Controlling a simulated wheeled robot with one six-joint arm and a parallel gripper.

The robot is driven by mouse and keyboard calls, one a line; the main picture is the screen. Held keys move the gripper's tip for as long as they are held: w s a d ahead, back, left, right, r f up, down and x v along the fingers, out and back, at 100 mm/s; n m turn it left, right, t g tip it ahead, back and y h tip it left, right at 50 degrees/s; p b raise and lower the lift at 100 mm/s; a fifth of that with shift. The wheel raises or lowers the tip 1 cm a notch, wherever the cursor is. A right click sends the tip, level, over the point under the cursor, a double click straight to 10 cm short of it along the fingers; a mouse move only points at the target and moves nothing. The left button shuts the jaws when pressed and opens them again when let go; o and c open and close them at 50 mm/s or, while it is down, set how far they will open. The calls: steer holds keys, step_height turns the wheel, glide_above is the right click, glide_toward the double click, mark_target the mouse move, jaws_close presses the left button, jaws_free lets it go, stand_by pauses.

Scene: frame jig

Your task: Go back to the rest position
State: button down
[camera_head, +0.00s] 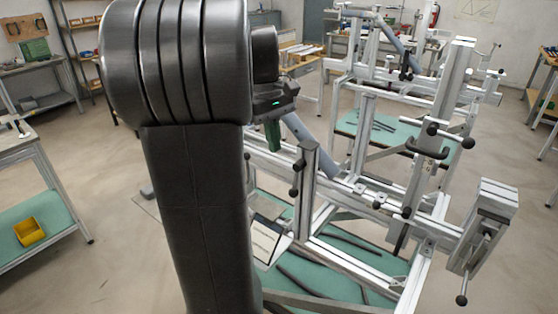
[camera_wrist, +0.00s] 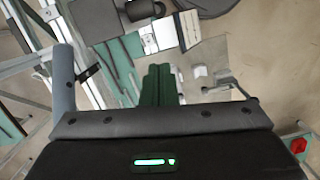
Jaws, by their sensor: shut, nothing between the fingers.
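My gripper (camera_head: 273,135) hangs at the end of my dark arm, in the upper middle of the head view. Its green fingers are together and empty, and they also show in the middle of the wrist view (camera_wrist: 158,80). The aluminium frame jig (camera_head: 310,190) stands to the right of and behind my arm. A grey-blue tube (camera_head: 318,145) slants on the jig close to the gripper. A grey-blue tube also shows left of the fingers in the wrist view (camera_wrist: 64,80), apart from them. My arm hides part of the jig's left side.
A second jig (camera_head: 375,60) with another grey-blue tube stands farther back. A workbench (camera_head: 70,232) with a yellow bin (camera_head: 29,231) is at the left. A clamp block with a handle (camera_head: 482,235) juts out at the right. The floor between bench and arm is clear.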

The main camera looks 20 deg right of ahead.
steer(key=shift+w+a+r, duration=0.1)
steer(key=shift+w+r, duration=0.15)
steer(key=shift+r, duration=0.3)
steer(key=shift+w+a+r, duration=0.1)
steer(key=shift+w+r, duration=0.1)
steer(key=shift+r, duration=0.4)
steer(key=shift+w+a+r, duration=0.1)
steer(key=shift+w+r, duration=0.15)
steer(key=shift+r, duration=0.3)
steer(key=s+d+f, duration=0.2)
steer(key=s+f, duration=0.3)
steer(key=f, duration=0.5)
steer(key=shift+s+d+b, duration=0.35)
steer(key=shift+b, duration=0.1)
steer(key=shift+f, duration=0.1)
